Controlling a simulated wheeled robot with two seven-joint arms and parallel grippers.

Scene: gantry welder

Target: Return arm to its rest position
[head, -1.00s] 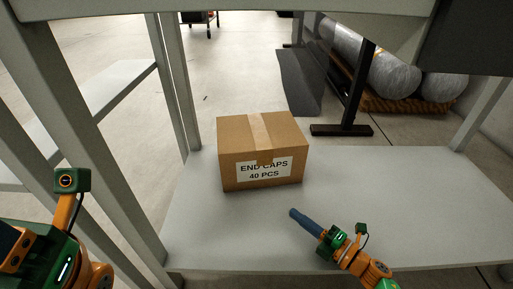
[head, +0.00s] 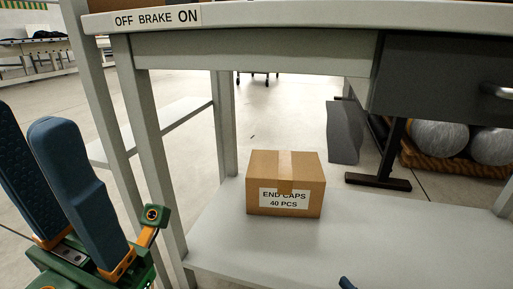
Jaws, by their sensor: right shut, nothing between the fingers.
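My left gripper (head: 27,115) is large in the lower left of the head view. Its two blue fingers point up with a gap between them, and nothing is held. My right gripper (head: 347,283) shows only as a small dark blue fingertip at the bottom edge. It is shut and empty, in front of the cardboard box and to its right, apart from it. The rest of my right arm is out of the picture.
A closed cardboard box (head: 285,184) labelled "END CAPS 40 PCS" sits on the grey lower shelf (head: 400,245). Above it is a bench top (head: 300,15) marked "OFF BRAKE ON", with a dark drawer (head: 445,80). Grey legs (head: 150,140) stand beside my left gripper.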

